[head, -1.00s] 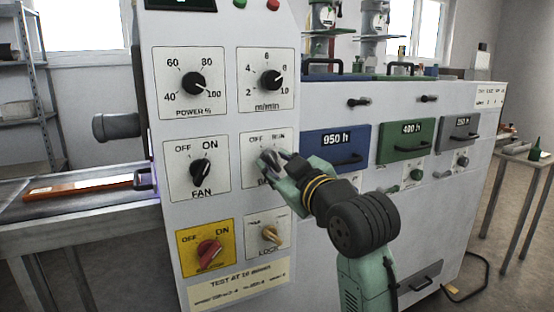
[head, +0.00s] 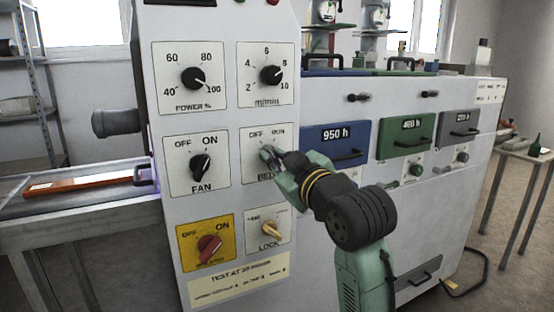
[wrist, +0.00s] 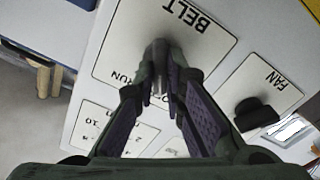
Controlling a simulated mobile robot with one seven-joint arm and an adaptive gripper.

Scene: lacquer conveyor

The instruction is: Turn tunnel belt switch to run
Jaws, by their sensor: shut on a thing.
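The belt switch plate (head: 249,170) is white, marked OFF and RUN, on the front of the grey control panel. Its dark knob (wrist: 159,50) shows in the wrist view between my fingertips, with BELT and RUN readable upside down around it. My gripper (head: 271,159) is shut on this knob; in the wrist view its fingers (wrist: 165,75) lie on either side of it. My fingers hide most of the knob in the head view and part of the OFF label in the wrist view. I cannot tell exactly which way the knob points.
The black fan knob (head: 201,166) sits left of the belt plate. Below are a red knob (head: 209,248) on a yellow plate and the lock knob (head: 271,228). Power (head: 194,79) and m/min (head: 271,75) dials are above. A blue drawer (head: 335,160) lies just right.

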